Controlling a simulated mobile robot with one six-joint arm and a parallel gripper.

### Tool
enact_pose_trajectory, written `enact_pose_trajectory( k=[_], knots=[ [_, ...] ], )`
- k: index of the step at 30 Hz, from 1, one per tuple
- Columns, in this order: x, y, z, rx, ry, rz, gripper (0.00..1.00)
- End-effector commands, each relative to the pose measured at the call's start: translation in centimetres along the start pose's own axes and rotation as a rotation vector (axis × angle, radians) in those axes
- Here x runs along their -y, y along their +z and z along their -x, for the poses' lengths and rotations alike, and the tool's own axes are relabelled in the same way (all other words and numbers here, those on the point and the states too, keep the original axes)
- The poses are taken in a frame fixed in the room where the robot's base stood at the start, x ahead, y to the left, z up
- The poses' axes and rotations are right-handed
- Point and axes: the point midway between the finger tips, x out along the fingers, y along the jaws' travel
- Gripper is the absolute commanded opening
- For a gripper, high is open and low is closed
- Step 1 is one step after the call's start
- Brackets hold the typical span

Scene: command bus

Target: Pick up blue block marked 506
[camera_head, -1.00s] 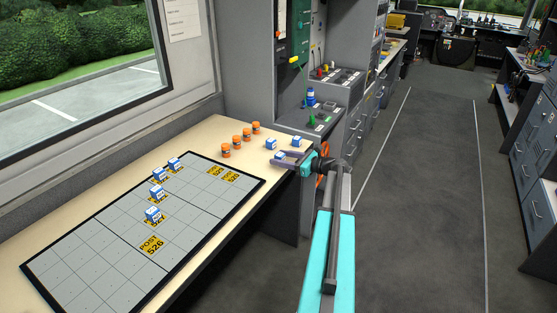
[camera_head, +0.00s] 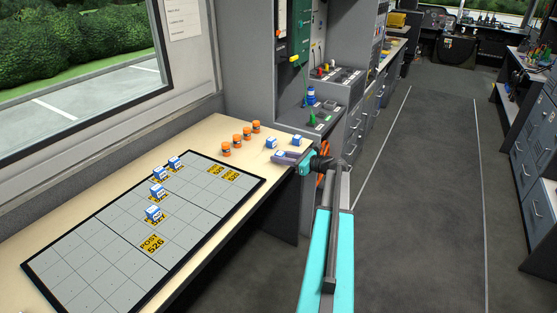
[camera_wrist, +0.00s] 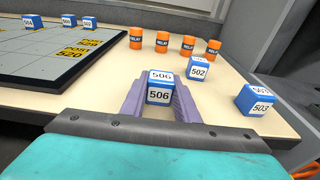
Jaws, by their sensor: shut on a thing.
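The blue block marked 506 (camera_wrist: 159,92) has white labelled faces and sits between the two purple fingers of my gripper (camera_wrist: 158,98) in the wrist view. The fingers touch its sides, so my gripper is shut on it. In the head view, my gripper (camera_head: 286,158) is at the right end of the cream table, and the block (camera_head: 279,155) shows small at its tips. I cannot tell whether the block still rests on the table.
Several orange relay cylinders (camera_head: 237,141) line the back. A grey gridded board (camera_head: 185,225) with yellow post labels holds several blue blocks. An aisle (camera_head: 420,190) lies right.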

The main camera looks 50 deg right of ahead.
Motion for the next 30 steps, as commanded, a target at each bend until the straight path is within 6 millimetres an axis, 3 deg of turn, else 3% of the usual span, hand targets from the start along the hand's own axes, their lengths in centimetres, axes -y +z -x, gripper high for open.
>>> enact_pose_trajectory(
  k=[11, 20, 30],
  knots=[
    [0.0, 0.5, 0.1, 0.000, 0.000, 0.001, 0.06],
    [0.0, 3.3, 0.5, 0.001, 0.000, 0.003, 0.06],
    [-1.6, 3.0, 7.7, 0.000, -0.004, 0.000, 0.06]
  ],
)
